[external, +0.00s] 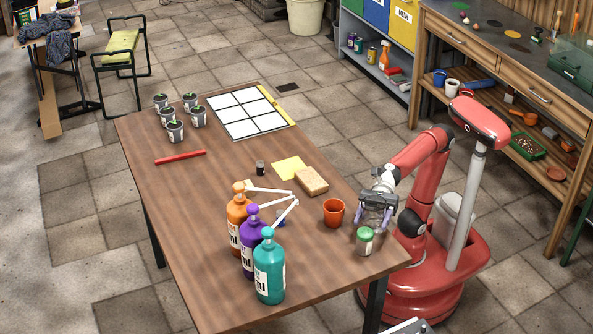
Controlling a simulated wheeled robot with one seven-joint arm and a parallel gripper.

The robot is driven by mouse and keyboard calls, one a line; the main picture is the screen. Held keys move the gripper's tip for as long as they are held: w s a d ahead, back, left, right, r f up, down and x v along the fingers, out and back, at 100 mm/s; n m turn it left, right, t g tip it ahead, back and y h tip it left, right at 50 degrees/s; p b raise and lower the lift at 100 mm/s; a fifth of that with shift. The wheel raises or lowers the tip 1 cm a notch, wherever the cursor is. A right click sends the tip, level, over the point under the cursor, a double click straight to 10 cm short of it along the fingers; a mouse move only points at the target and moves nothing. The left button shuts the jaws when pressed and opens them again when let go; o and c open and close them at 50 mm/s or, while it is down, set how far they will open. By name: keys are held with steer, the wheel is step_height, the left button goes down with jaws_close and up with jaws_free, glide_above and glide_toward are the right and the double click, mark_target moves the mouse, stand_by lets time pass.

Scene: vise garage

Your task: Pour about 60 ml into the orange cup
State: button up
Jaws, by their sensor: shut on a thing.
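The orange cup (333,211) stands upright on the wooden table (215,215), near its right edge; its contents cannot be made out. My gripper (374,222) is just right of the cup, apart from it, with the fingers pointing down. It is shut on a small, see-through grey container (371,224), whose outline and contents are hard to tell. A clear jar with a green lid (365,239) stands just in front of my gripper. Three large pump bottles, orange (237,222), purple (252,240) and teal (269,268), stand left of the cup.
A sponge-like tan block (311,181), a yellow sheet (288,168) and a small dark jar (260,168) lie behind the cup. A red bar (180,157), several potted seedlings (175,131) and a white grid sheet (245,113) are farther back. The table's left middle is clear.

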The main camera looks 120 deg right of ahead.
steer(key=shift+s+a+n, duration=0.2)
steer(key=shift+n, duration=0.3)
